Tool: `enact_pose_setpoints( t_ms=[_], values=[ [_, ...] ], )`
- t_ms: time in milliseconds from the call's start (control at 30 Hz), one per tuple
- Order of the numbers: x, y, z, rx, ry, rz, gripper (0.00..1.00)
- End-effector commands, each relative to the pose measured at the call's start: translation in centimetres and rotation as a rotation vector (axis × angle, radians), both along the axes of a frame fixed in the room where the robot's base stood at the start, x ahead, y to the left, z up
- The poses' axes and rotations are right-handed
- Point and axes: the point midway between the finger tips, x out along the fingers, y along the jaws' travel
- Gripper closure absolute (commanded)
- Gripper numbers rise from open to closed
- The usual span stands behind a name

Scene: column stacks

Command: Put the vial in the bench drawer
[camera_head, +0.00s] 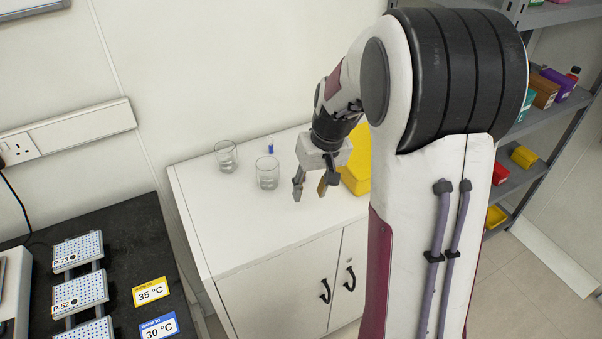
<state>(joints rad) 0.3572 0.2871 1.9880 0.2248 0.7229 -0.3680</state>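A small vial (270,145) with a blue upper part stands on the white bench top (222,219), behind a glass beaker; it is too small for detail. My gripper (310,190) hangs over the bench, pointing down, to the right of the vial and in front of it. Its two fingers are apart, with nothing visible between them. The bench front shows two doors with dark handles (325,291). I cannot make out a drawer; my arm hides the bench's right part.
Two glass beakers, one at the left (226,157) and one nearer (267,174), stand close to the vial. A yellow container (357,165) is partly hidden by my arm. A dark counter (135,231) with racks lies left; shelves (531,125) stand right. The bench's front left is clear.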

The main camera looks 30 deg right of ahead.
Motion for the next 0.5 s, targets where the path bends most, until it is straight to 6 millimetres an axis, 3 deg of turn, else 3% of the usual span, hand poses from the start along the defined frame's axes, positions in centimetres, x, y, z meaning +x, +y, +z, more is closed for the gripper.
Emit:
enact_pose_setpoints(
  t_ms=[300,500],
  values=[
    [5.1,-2.7,-2.3,-0.015,-0.066,0.068,0.66],
    [8.8,-3.9,-1.0,-0.061,-0.159,0.148,0.66]
  ],
)
